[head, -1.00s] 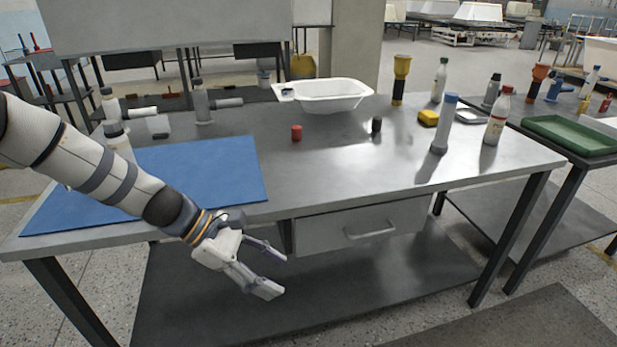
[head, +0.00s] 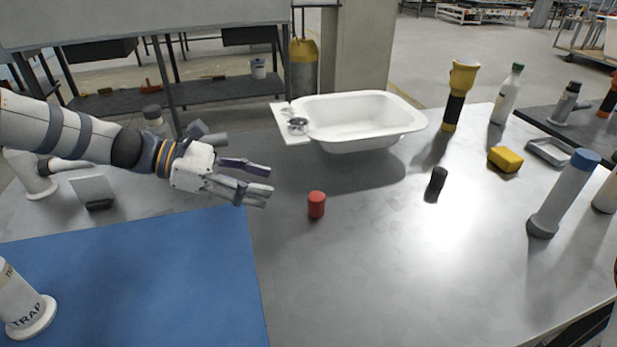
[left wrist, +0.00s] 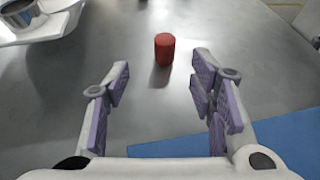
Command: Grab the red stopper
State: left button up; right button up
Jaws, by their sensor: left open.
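The red stopper (head: 316,205) is a small red cylinder standing upright on the grey metal table (head: 380,270), right of the blue mat. My left gripper (head: 270,182) is open and empty above the table, to the left of the stopper and apart from it. In the left wrist view the stopper (left wrist: 164,48) stands beyond the open fingers (left wrist: 163,90), roughly centred between them. My right gripper is not in view.
A white bathtub shell (head: 360,122) stands behind the stopper. A black stopper (head: 436,182) stands to its right, with a yellow block (head: 505,159) and a grey cylinder (head: 562,195) farther right. A blue mat (head: 150,285) covers the front left. The table around the red stopper is clear.

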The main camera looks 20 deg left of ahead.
aim_at(317, 200)
pick_arm(q)
jog(key=x, duration=0.3)
jog(key=b+x, duration=0.1)
jog(key=x, duration=0.3)
jog(key=s+x, duration=0.1)
jog(key=x, duration=0.3)
jog(key=shift+d+f, duration=0.25)
jog(key=shift+f, duration=0.1)
jog(key=shift+w+d+f, duration=0.1)
jog(key=shift+w+d, duration=0.15)
jog(key=shift+d, duration=0.05)
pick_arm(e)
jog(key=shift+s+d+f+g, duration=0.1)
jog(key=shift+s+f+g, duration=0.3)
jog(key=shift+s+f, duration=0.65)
pick_arm(q)
jog(key=c, duration=1.2)
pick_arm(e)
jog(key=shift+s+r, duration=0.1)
